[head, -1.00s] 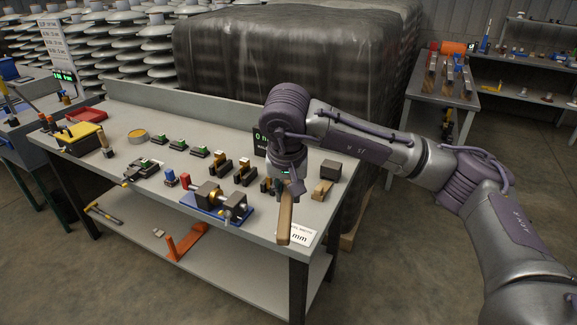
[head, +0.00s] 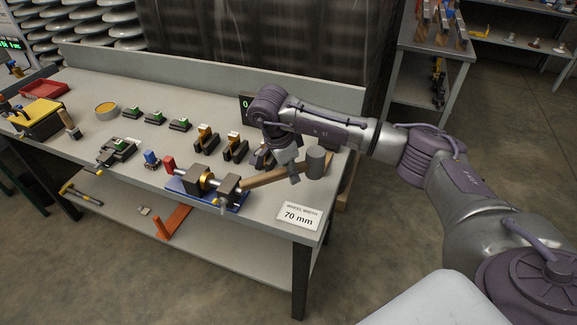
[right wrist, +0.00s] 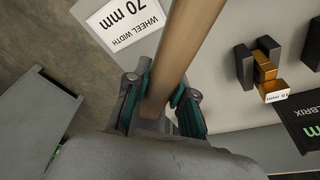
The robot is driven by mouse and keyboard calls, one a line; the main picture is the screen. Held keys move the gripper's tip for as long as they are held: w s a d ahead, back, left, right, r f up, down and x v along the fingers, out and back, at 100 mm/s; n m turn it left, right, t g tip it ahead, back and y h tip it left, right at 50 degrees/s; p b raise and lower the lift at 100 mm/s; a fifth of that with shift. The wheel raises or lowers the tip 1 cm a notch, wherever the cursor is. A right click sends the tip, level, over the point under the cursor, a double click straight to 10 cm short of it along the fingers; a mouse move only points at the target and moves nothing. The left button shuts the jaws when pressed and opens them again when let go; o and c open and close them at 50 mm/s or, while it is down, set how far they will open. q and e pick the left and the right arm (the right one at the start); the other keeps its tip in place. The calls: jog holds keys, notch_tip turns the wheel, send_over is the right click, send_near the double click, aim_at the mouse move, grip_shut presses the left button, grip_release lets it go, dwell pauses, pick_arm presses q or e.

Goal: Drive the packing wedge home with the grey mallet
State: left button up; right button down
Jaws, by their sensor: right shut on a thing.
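The grey mallet has a grey head (head: 316,161) and a wooden handle (head: 262,178). My right gripper (head: 293,177) is shut on the handle near the head, above the bench's right part. In the right wrist view the handle (right wrist: 184,45) runs up between the fingers. The handle's free end points left, close to a blue-based clamp fixture (head: 238,208) that holds a brass wheel (head: 206,181). A small yellowish piece (head: 221,202) shows at the fixture's front; I cannot tell whether it is the packing wedge. My left gripper is out of view.
Gold pieces in dark holders (head: 207,139) stand behind the fixture; they also show in the right wrist view (right wrist: 265,68). A "70 mm" card (head: 300,213) lies at the front right. A dark display (head: 246,107) stands behind my arm.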

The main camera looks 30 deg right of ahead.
aim_at(293, 195)
jog(key=f, duration=0.1)
jog(key=f+b, duration=0.1)
jog(key=f, duration=0.1)
jog(key=shift+w+f, duration=0.2)
jog(key=shift+w, duration=0.15)
jog(key=shift+s+f+b, duration=0.15)
jog(key=shift+f+b, duration=0.55)
jog(key=shift+b, duration=0.05)
jog(key=shift+w+d+f+b, duration=0.15)
jog(key=shift+w+f+b, duration=0.05)
jog(key=shift+f+b, duration=0.4)
jog(key=shift+w+d+f+b, duration=0.15)
jog(key=shift+f+b, duration=0.2)
jog(key=shift+f, duration=0.3)
jog(key=shift+w+d+r+b, duration=0.1)
jog(key=shift+w+d+b, duration=0.3)
jog(key=shift+w+d, duration=0.3)
jog(key=shift+w+d, duration=0.1)
jog(key=shift+d, duration=0.15)
jog(key=shift+w+d+b, duration=1.4)
jog(key=shift+w+d, duration=0.3)
jog(key=shift+d, duration=0.25)
jog(key=shift+w+d, duration=0.1)
jog(key=shift+d, duration=0.15)
